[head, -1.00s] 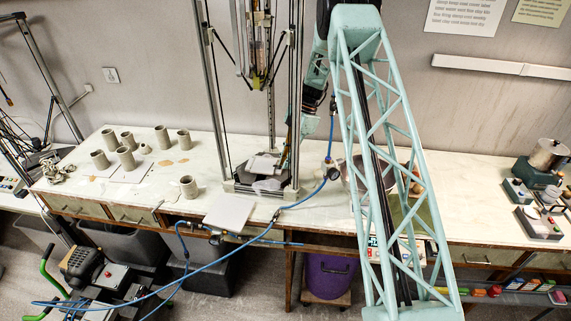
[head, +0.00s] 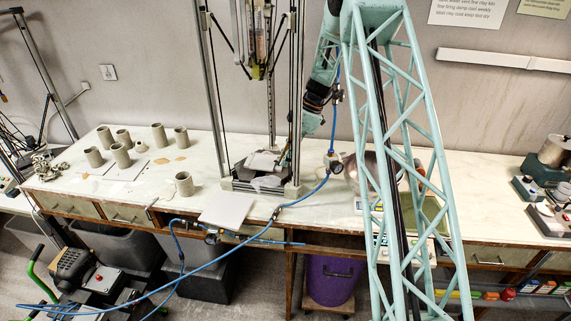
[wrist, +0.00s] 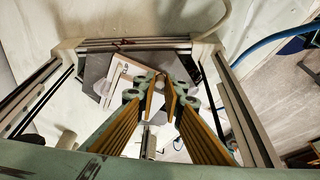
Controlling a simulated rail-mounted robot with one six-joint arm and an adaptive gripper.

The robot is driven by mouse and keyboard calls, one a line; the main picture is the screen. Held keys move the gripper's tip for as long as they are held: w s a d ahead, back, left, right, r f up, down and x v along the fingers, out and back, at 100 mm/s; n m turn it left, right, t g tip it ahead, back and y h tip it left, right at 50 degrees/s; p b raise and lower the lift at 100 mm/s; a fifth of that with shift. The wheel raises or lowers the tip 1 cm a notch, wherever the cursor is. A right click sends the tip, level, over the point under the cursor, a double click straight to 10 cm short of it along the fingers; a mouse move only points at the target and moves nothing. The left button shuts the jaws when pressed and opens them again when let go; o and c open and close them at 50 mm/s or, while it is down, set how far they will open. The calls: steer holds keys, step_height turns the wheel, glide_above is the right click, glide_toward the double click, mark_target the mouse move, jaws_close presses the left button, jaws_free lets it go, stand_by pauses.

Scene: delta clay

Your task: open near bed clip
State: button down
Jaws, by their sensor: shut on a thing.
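The delta clay printer's bed (head: 258,163) sits low inside its frame, with a pale flat plate on it. In the head view my gripper (head: 286,156) is small, at the bed's right side; the clip cannot be made out there.
The printer's uprights (head: 298,90) stand close around my gripper. A blue hose (head: 300,198) loops in front. A grey square board (head: 227,210) lies at the bench's front edge. Several clay cups (head: 120,155) stand at left. A metal bowl (head: 365,172) stands at right, partly behind my arm.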

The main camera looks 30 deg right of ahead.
steer(key=shift+a+m+b, duration=0.1)
steer(key=shift+m+b, duration=0.3)
steer(key=shift+b, duration=0.15)
steer(key=c, duration=2.7)
jaws_free()
steer(key=shift+r, duration=0.2)
steer(key=shift+s+v, duration=0.2)
steer(key=shift+v, duration=5.65)
